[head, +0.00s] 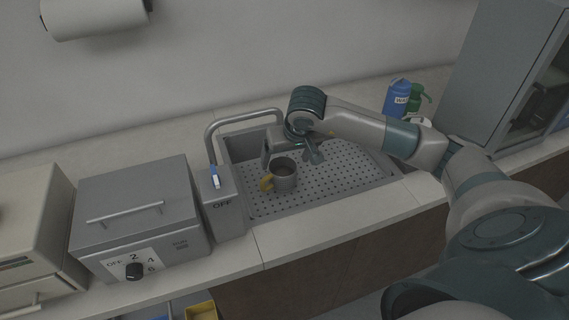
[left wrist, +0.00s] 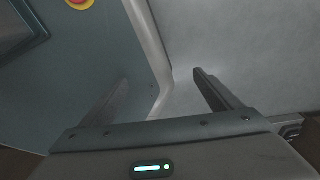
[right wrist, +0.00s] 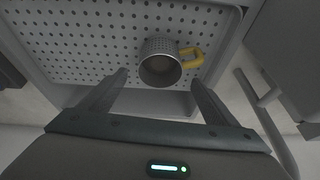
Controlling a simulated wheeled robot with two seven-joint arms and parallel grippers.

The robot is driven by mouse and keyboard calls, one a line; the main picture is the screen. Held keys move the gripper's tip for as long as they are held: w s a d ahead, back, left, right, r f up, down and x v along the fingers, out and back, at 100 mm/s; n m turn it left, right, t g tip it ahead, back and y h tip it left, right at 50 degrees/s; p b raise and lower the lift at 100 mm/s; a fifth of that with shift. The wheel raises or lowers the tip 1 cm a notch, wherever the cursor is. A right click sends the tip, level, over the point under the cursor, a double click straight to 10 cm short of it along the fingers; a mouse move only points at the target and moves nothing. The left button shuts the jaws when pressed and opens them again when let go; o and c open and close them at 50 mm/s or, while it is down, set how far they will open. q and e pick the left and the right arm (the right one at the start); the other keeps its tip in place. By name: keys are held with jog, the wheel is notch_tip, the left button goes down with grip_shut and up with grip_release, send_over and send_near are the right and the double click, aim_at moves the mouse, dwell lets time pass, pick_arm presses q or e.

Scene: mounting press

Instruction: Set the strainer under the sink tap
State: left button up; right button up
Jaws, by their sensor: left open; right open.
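The strainer (head: 284,181), a small grey perforated cup with a yellow handle, stands in the sink on its perforated floor. In the right wrist view the strainer (right wrist: 160,62) shows its open mouth, just beyond the fingertips. The grey sink tap (head: 243,115) arches from a post marked OFF, its far end partly hidden behind my right gripper. My right gripper (head: 290,154) is open and empty above the strainer, apparently not touching it. My left gripper (left wrist: 160,78) is open and empty, seen only in the left wrist view, facing a grey-green panel.
The sink (head: 345,178) has free floor to the right of the strainer. A blue-white switch (head: 214,176) sits on the tap post. A grey box with a dial (head: 138,210) stands left of it. Blue (head: 396,97) and green bottles and a grey cabinet (head: 503,75) stand at the right.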

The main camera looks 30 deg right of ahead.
jog(key=b+v, duration=0.1)
jog(key=v, duration=0.4)
pick_arm(q)
jog(key=shift+t, duration=0.7)
jog(key=shift+w+d+f+b, duration=0.1)
jog(key=shift+w+d, duration=0.25)
jog(key=shift+w, duration=0.4)
jog(key=shift+w+d+f+b, duration=0.1)
jog(key=shift+w+d, duration=0.25)
jog(key=shift+w, duration=0.45)
jog(key=shift+w+d+f+b, duration=0.1)
jog(key=shift+w+d, duration=0.25)
jog(key=shift+w, duration=0.4)
pick_arm(e)
jog(key=shift+v, duration=1.75)
